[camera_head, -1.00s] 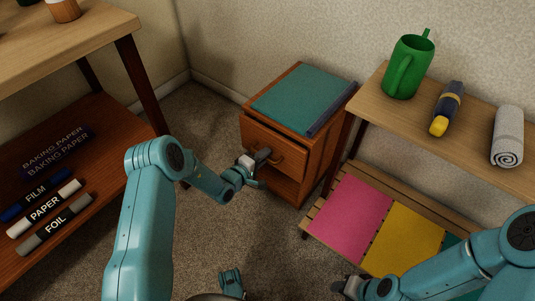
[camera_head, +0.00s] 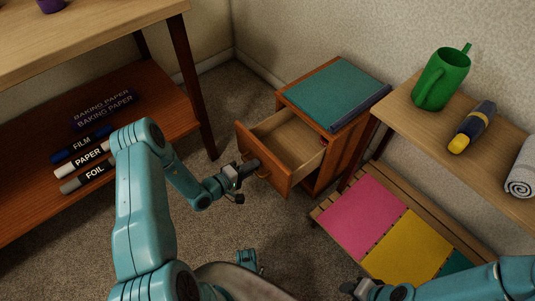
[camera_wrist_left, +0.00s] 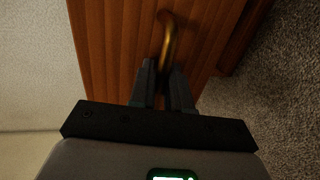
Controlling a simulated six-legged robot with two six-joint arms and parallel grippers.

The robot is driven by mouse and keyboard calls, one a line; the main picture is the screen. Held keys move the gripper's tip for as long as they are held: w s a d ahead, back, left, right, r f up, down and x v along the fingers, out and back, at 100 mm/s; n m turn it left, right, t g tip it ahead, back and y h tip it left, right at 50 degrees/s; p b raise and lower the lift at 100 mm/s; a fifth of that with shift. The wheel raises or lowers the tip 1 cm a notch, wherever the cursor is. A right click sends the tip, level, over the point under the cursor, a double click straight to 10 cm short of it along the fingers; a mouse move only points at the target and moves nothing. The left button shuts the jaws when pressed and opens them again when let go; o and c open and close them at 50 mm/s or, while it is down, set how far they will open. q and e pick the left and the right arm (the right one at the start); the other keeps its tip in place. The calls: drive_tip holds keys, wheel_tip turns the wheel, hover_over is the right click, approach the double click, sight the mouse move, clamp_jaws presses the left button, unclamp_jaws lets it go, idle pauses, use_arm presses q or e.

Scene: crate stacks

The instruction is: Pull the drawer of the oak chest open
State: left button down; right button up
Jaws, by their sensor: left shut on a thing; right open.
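The oak chest (camera_head: 331,158) stands against the wall, with a teal mat on its top. Its drawer (camera_head: 264,163) is pulled well out, and the bare inside shows empty. My left gripper (camera_head: 252,166) is shut on the brass drawer handle (camera_wrist_left: 170,38), which also shows in the head view (camera_head: 263,177). In the left wrist view the fingers (camera_wrist_left: 164,82) close around the handle in front of the wooden drawer face. My right gripper (camera_head: 352,287) is low at the bottom of the head view, open and away from the chest.
A slatted bench (camera_head: 325,204) with pink, yellow and teal mats is right of the chest. A wooden table stands left. Carpet is clear before the drawer.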

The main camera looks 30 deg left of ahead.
use_arm(q)
drive_tip(key=f+p+v, duration=0.1)
drive_tip(key=v, duration=0.5)
drive_tip(key=shift+s+a, duration=0.25)
drive_tip(key=shift+s, duration=0.1)
drive_tip(key=shift+f, duration=0.1)
drive_tip(key=c, duration=1.3)
unclamp_jaws()
drive_tip(key=p+v, duration=0.3)
drive_tip(key=v, duration=1.3)
drive_tip(key=shift+s+p, duration=0.2)
drive_tip(key=shift+p, duration=0.15)
